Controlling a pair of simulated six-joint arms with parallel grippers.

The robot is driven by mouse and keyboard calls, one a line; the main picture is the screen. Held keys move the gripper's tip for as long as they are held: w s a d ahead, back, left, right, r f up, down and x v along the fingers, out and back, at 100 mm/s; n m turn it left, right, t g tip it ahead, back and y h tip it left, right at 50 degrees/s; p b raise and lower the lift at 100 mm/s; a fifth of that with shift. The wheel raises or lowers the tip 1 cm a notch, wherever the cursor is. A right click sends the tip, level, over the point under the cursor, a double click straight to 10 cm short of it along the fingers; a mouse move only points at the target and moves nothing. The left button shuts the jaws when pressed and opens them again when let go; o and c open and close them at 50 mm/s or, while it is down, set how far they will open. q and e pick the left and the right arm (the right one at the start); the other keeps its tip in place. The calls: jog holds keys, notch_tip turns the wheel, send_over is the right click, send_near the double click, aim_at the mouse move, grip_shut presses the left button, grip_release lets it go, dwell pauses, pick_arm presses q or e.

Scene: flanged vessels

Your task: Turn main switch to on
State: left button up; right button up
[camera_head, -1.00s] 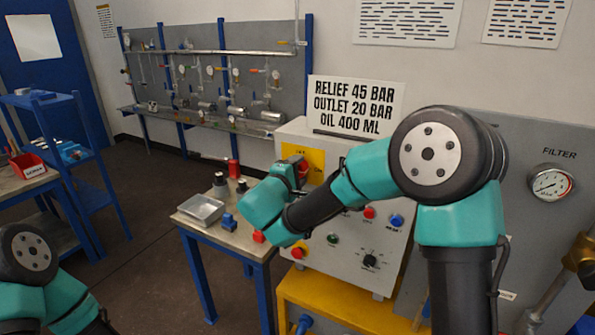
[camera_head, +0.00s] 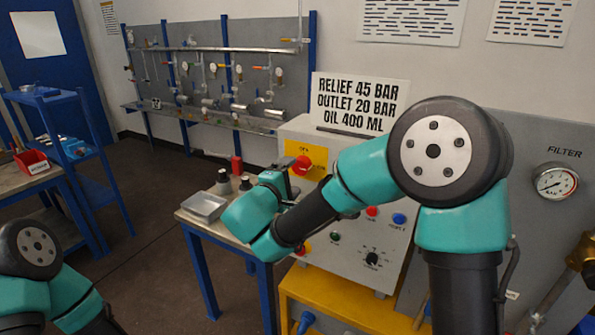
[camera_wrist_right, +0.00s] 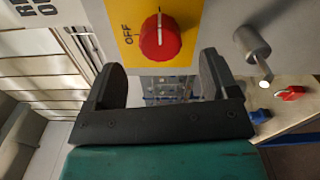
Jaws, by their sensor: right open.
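The main switch is a red round knob (camera_wrist_right: 160,38) on a yellow plate (camera_wrist_right: 190,12) marked OFF in the right wrist view. In the head view the knob (camera_head: 302,165) shows on the yellow plate of the grey control box (camera_head: 355,245). My right gripper (camera_wrist_right: 165,70) is open and empty. Its two dark fingers point toward the panel, one on each side below the knob in the wrist view, apart from it. In the head view the right gripper (camera_head: 283,180) is partly hidden behind my arm. My left gripper is out of view.
A side table carries a metal tray (camera_head: 204,207) and a red cylinder (camera_head: 237,166). Red and blue buttons (camera_head: 398,219) and a black dial (camera_head: 371,259) sit lower on the box. A metal cylinder (camera_wrist_right: 252,45) juts out beside the yellow plate.

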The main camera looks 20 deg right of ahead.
jog(key=v, duration=1.1)
jog(key=shift+s+a, duration=0.2)
